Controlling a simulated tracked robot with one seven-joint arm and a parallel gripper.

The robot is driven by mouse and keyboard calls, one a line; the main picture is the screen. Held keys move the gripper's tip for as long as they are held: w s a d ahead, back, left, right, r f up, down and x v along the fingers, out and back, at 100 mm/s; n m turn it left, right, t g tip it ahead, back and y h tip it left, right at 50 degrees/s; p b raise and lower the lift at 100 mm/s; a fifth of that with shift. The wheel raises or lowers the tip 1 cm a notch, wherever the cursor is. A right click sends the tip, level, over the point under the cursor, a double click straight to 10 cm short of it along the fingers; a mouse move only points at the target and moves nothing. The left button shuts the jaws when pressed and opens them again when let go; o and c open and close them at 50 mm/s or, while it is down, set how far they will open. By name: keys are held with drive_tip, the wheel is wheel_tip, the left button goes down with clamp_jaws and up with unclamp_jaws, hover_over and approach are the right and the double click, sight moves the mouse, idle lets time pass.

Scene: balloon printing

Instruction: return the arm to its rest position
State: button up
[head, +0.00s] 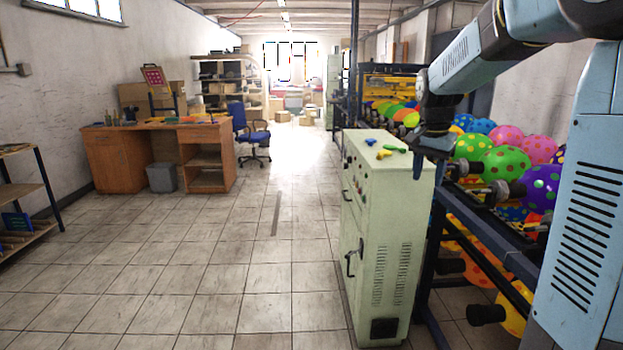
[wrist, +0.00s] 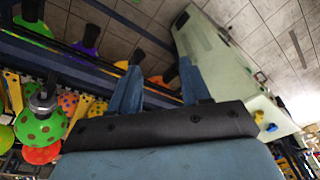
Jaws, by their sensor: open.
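My gripper (head: 430,172) hangs from my blue-grey arm at the right of the head view, fingers pointing down, beside the right edge of the pale green cabinet top. In the wrist view its two blue fingers stand apart with nothing between them (wrist: 157,88). My gripper is open and empty. The pale green control cabinet (head: 372,240) stands upright on the floor; it also shows in the wrist view (wrist: 235,70). I cannot tell the exact gap between fingers and cabinet.
A wooden desk (head: 210,140) and blue chair (head: 250,132) stand left. The floor (head: 210,280) between is clear.

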drive_tip(key=s+a+n+t, duration=0.1)
drive_tip(key=s+n, duration=0.3)
drive_tip(key=s, duration=1)
drive_tip(key=s+a+n+t+y, duration=0.1)
drive_tip(key=s+a+n, duration=0.3)
drive_tip(key=s, duration=1)
drive_tip(key=shift+s+f+t, duration=0.3)
drive_tip(key=shift+f+t, duration=0.15)
drive_tip(key=shift+t, duration=0.35)
